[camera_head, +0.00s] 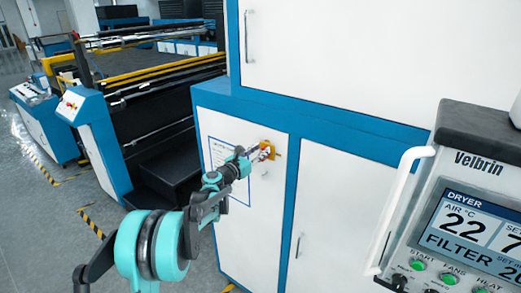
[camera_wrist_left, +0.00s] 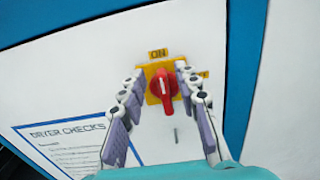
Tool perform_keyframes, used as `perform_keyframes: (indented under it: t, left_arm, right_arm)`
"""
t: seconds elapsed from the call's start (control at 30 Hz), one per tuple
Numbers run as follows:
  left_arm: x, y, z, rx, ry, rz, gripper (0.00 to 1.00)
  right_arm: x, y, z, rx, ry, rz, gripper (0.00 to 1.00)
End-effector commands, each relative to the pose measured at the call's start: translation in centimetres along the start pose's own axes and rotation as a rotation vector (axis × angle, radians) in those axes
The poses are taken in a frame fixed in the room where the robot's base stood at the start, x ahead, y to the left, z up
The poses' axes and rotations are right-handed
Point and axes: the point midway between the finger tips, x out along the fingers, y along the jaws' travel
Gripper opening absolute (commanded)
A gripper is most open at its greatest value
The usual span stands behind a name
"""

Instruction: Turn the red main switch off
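The red main switch (camera_wrist_left: 163,88) sits on a yellow plate (camera_wrist_left: 155,70) on the white cabinet front. Its handle stands roughly upright, with its white line near the ON label (camera_wrist_left: 158,53). The OFF label at the right is partly hidden by a finger. My left gripper (camera_wrist_left: 160,71) is open, with one finger on each side of the switch; I cannot tell whether they touch it. In the head view, the left gripper (camera_head: 262,153) is at the yellow plate (camera_head: 275,148) and covers much of the switch. My right gripper is not in view.
A DRYER CHECKS sheet (camera_wrist_left: 75,145) is on the panel left of the switch. A control panel (camera_head: 465,215) with a white handle (camera_head: 401,205) stands at the right in the head view. Machines with blue ends (camera_head: 88,120) stand at the left, beyond open floor.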

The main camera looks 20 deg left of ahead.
Motion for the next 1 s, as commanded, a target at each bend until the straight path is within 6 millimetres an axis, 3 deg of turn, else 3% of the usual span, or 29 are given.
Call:
perform_keyframes:
  t: [0.33,0.47,1.0]
  left_arm:
    - [0.61,-0.04,-0.01,0.001,0.000,0.000,0.32]
    - [0.60,-0.04,-0.01,0.001,0.000,0.000,0.00]
    - [0.58,-0.30,-0.12,0.084,0.000,0.000,0.00]
  right_arm:
    - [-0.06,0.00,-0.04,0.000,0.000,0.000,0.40]
    - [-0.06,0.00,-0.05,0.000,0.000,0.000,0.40]
    - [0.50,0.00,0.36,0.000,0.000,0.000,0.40]
